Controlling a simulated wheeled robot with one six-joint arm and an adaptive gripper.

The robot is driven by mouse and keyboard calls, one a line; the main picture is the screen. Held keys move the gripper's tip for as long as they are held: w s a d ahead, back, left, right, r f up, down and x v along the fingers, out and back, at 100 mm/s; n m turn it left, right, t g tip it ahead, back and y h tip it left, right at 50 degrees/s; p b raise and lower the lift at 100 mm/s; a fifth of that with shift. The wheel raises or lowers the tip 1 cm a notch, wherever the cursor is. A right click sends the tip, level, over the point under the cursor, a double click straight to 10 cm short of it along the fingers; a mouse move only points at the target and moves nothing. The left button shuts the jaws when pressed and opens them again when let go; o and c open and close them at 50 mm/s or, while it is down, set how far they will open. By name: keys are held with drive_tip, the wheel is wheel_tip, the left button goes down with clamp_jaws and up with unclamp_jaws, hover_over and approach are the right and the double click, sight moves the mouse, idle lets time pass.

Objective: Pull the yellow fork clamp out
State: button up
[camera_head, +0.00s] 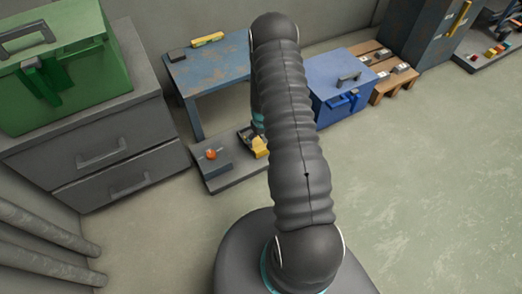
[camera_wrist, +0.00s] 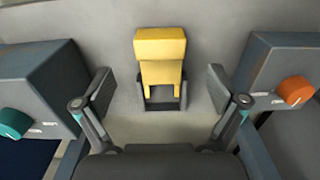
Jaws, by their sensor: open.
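The yellow fork clamp (camera_wrist: 160,45) stands at the upper middle of the wrist view, with a wide block on top and two prongs below. Its prongs sit at a dark holder (camera_wrist: 160,106); how deep they go I cannot tell. My gripper (camera_wrist: 160,86) is open, with one finger to each side of the clamp and clear gaps between. No contact shows. In the head view the yellow clamp (camera_head: 260,148) is partly hidden by my arm, and my gripper is mostly hidden there.
A box with a teal knob (camera_wrist: 14,123) stands left of the clamp, and one with an orange knob (camera_wrist: 296,91) right. In the head view a blue worktable (camera_head: 208,75), blue toolbox (camera_head: 335,82) and grey drawer cabinet (camera_head: 115,165) stand around.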

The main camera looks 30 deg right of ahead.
sight(261, 148)
wheel_tip(261, 148, down, 8)
drive_tip(key=shift+r, duration=0.1)
idle(0.4)
